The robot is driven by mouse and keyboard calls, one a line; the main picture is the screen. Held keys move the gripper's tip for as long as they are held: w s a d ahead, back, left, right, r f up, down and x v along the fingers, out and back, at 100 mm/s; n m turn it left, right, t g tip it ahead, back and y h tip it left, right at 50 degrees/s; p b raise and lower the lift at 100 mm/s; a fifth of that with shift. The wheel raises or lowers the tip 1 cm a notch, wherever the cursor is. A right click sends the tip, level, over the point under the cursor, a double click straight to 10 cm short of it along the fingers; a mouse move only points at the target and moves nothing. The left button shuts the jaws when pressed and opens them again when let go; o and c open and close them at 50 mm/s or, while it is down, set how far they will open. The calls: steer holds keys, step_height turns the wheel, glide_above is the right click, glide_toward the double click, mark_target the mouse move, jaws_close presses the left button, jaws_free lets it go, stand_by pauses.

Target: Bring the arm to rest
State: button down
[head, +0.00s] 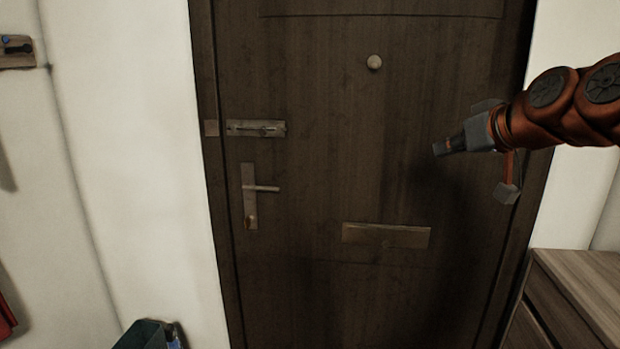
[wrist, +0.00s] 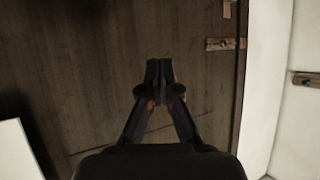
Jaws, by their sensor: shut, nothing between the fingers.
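My gripper (head: 437,150) is at the right of the head view, at the end of my orange-brown arm, in front of the dark wooden door (head: 320,75). Its fingertips point left. In the wrist view my gripper (wrist: 159,66) shows its two fingers meeting at the tips, with nothing between them. The door also fills much of the wrist view (wrist: 90,60). Any gap between my gripper and the door is hard to judge.
The door has a slide bolt (head: 257,128), a lever handle (head: 262,188), a round knob (head: 374,62) and a mail slot plate (head: 386,235). A wooden cabinet (head: 585,285) stands at lower right. A dark green bin (head: 142,336) is at lower left. A wall rack (head: 17,52) hangs at far left.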

steer(key=s+a+f+g+h+p, duration=0.1)
steer(key=s+a+f+g, duration=0.2)
steer(key=s+a+f, duration=0.35)
steer(key=s+a+f+g+p, duration=0.2)
steer(key=s+a+f+g, duration=0.15)
steer(key=s+f, duration=0.5)
steer(key=s+d+f+m+g+h+p, duration=0.1)
steer(key=s+f+g, duration=0.2)
steer(key=s+f, duration=0.4)
steer(key=s+d+f+m+g+h+p, duration=0.1)
steer(key=s+f+g, duration=0.3)
steer(key=s+f, duration=0.4)
steer(key=s+d+m, duration=0.1)
steer(key=s, duration=0.5)
steer(key=shift+d+f+h, duration=0.15)
steer(key=shift+d+h, duration=0.05)
steer(key=shift+h, duration=0.2)
steer(key=shift+s+d, duration=0.1)
steer(key=shift+d, duration=0.05)
